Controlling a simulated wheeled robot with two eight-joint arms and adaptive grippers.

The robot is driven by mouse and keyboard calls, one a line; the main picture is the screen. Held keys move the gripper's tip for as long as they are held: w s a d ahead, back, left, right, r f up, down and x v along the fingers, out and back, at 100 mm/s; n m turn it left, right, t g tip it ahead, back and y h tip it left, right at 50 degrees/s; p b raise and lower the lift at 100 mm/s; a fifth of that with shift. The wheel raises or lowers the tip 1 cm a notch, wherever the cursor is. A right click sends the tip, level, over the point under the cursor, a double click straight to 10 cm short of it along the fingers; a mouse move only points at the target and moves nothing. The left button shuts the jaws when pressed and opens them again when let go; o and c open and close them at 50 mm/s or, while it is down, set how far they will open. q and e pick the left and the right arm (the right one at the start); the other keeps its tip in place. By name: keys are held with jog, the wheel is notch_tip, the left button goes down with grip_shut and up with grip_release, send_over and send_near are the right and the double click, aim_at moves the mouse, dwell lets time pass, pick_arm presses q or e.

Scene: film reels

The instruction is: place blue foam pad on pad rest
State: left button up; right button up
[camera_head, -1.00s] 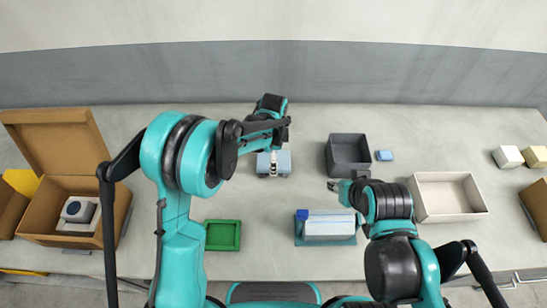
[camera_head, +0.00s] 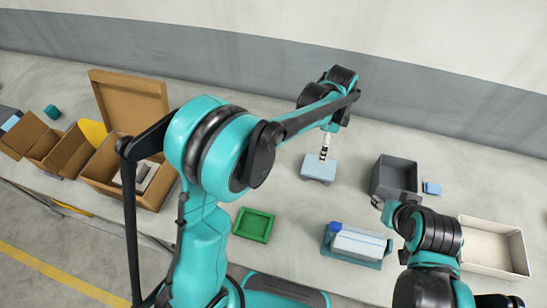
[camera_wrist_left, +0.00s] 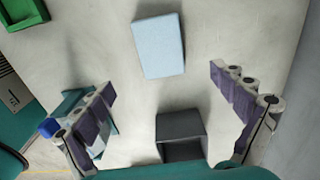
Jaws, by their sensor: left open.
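A light blue foam pad (camera_head: 318,171) lies flat on the table in the head view, with darker grey parts showing under its lower edge. These may be the pad rest, but I cannot tell for sure. My left gripper (camera_head: 325,154) is above the pad's far edge. In the left wrist view the pad (camera_wrist_left: 159,46) lies ahead of the gripper (camera_wrist_left: 162,80), whose purple-lined fingers are spread wide and empty.
A dark grey bin (camera_head: 376,180) stands right of the pad, with a small blue block (camera_head: 432,188) beside it. A green tray (camera_head: 253,224), a teal tray (camera_head: 372,263) with a white item, a cream bin (camera_head: 526,256) and an open cardboard box (camera_head: 128,188) stand around.

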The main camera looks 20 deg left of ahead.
pick_arm(q)
jog(key=s+a+r+n+t, duration=0.3)
jog(key=s+a+n, duration=0.5)
jog(key=s+n, duration=0.1)
jog(key=s+a+r+n+t, duration=0.4)
jog(key=s+a+n, duration=0.4)
jog(key=s, duration=0.3)
jog(key=shift+a+r+n, duration=0.25)
jog(key=shift+a+n, duration=0.15)
jog(key=shift+a, duration=0.4)
jog(key=shift+f, duration=0.1)
